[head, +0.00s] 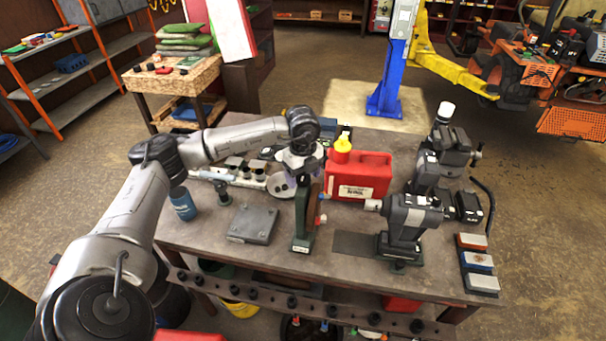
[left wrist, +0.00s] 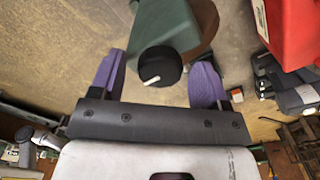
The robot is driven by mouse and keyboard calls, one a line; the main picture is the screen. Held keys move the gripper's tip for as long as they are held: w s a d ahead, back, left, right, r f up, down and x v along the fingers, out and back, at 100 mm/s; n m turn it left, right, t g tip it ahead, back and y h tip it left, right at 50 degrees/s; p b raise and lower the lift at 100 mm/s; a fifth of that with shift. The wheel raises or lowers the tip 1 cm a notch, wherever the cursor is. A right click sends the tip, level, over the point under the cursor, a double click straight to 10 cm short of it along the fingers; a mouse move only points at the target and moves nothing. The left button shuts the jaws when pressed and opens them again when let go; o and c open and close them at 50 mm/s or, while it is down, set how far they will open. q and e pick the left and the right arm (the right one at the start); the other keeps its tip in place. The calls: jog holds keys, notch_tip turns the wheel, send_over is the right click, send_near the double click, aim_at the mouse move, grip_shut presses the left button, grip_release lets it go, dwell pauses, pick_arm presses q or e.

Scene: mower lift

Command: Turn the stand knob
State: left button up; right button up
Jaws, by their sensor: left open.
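The stand (head: 301,225) is a narrow dark green upright on the workbench (head: 205,245), near its front middle. In the left wrist view the green stand body (left wrist: 165,28) carries a round black knob (left wrist: 158,66) with a white pointer mark aimed to the lower left. My left gripper (head: 301,160) is at the top of the stand. Its two purple fingers (left wrist: 157,82) are apart, one on each side of the knob, with gaps visible between knob and fingers. In the head view the gripper and arm largely hide the knob. My right gripper is not in view.
A red can with a yellow cap (head: 360,177) stands just right of the stand. A black and grey machine (head: 412,215) is further right, with sharpening stones (head: 478,263) at the right edge. A grey metal plate (head: 253,223) and a blue can (head: 182,203) lie left.

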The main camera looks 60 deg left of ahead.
pick_arm(q)
jog(key=c, duration=0.9)
